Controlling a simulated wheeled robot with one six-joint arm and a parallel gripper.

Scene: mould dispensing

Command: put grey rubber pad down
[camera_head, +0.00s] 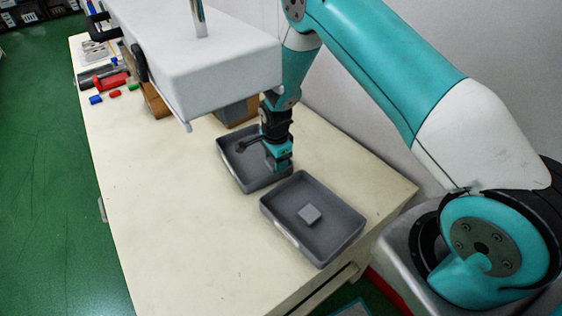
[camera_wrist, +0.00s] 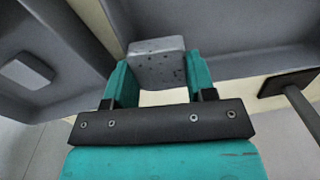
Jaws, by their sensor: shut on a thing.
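My gripper (camera_head: 280,163) points down at the right end of the far grey tray (camera_head: 226,166), close to the gap between the two trays. In the wrist view its teal fingers (camera_wrist: 158,78) are shut on the grey rubber pad (camera_wrist: 157,60), a speckled grey block. The fingers cover its sides. In the head view the held pad is hidden by the gripper. I cannot tell whether it touches the tray or hangs above it.
A near grey tray (camera_head: 342,248) holds a lighter grey square block (camera_head: 310,214). A black T-shaped tool (camera_head: 243,146) is at the far tray. A white overhead box (camera_head: 205,75) hangs above the table (camera_head: 150,215). Small coloured blocks and a red object (camera_head: 112,81) lie far left.

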